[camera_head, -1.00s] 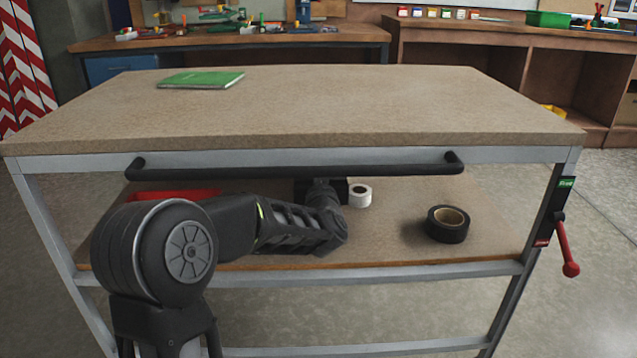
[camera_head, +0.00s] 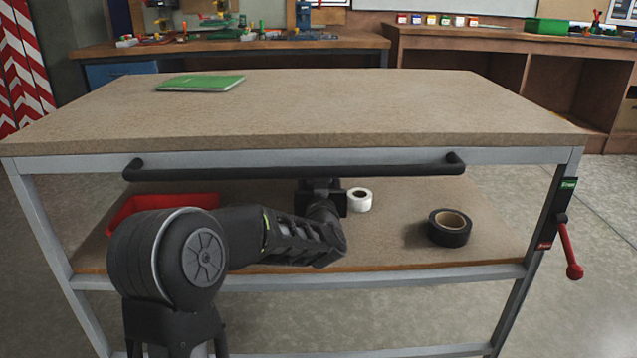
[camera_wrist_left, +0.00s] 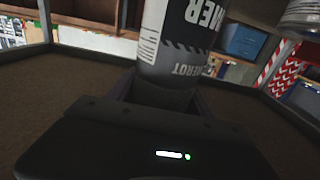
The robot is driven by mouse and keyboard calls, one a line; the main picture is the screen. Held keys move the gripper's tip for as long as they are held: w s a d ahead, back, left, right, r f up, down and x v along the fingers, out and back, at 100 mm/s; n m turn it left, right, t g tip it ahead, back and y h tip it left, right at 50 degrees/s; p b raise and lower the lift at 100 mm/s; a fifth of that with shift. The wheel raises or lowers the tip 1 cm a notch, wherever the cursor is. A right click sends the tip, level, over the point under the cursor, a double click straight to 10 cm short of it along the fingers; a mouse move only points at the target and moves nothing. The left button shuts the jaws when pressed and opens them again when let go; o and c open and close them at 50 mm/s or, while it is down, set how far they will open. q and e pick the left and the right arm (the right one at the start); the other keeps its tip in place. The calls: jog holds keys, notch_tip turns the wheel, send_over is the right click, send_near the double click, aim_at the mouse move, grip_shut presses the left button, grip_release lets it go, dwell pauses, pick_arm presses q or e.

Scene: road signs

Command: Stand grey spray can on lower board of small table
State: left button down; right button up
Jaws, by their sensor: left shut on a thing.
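The small table has a thick top (camera_head: 300,110) and a lower board (camera_head: 390,255). My left arm reaches in under the top, with the left gripper (camera_head: 322,186) over the lower board. In the left wrist view that gripper (camera_wrist_left: 165,95) is shut on the grey spray can (camera_wrist_left: 178,45), a dark and light grey cylinder with white lettering. That view looks upside down, as the lettering is inverted, so the can seems roughly upright. The can's other end is out of frame, so I cannot tell whether it touches the board. The head view hides the can.
On the lower board, a red bin (camera_head: 160,203) lies left, a white tape roll (camera_head: 358,200) close right of the gripper, and a black tape roll (camera_head: 449,228) further right. A black handle bar (camera_head: 295,171) crosses the front. A green book (camera_head: 200,83) lies on top.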

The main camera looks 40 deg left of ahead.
pick_arm(q)
jog(key=shift+f, duration=0.15)
jog(key=shift+c, duration=2.1)
grip_release()
jog(key=shift+r, duration=0.2)
jog(key=shift+s+d, duration=0.15)
jog(key=p+v, duration=0.2)
jog(key=v, duration=0.9)
jog(key=shift+s+d, duration=0.2)
jog(key=shift+s, duration=0.05)
